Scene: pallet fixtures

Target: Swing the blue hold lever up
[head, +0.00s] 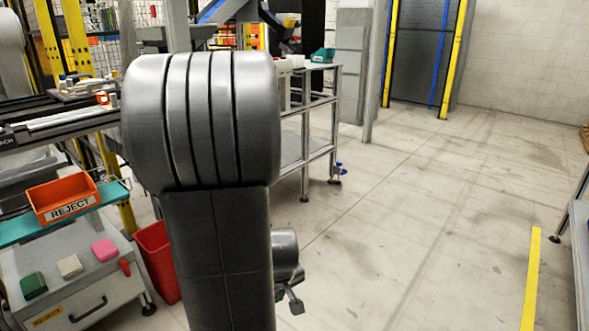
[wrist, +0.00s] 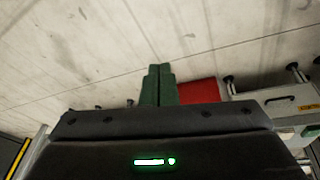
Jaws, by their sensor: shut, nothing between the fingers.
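I cannot make out a blue hold lever in either view. A pallet fixture (head: 88,90) with small pale parts and an orange piece sits on the conveyor (head: 60,122) at the left of the head view. Any lever there is too small to tell or is hidden. My gripper (wrist: 159,72) shows in the wrist view as two green fingers pressed together, shut and empty. It points over the bare floor, away from the fixture. In the head view my own arm fills the middle and hides what lies behind it.
An orange reject bin (head: 62,193) stands on a teal shelf, above a cart (head: 75,272) with green, beige and pink blocks. A red bin (head: 157,262) stands on the floor beside it and also shows in the wrist view (wrist: 199,91).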

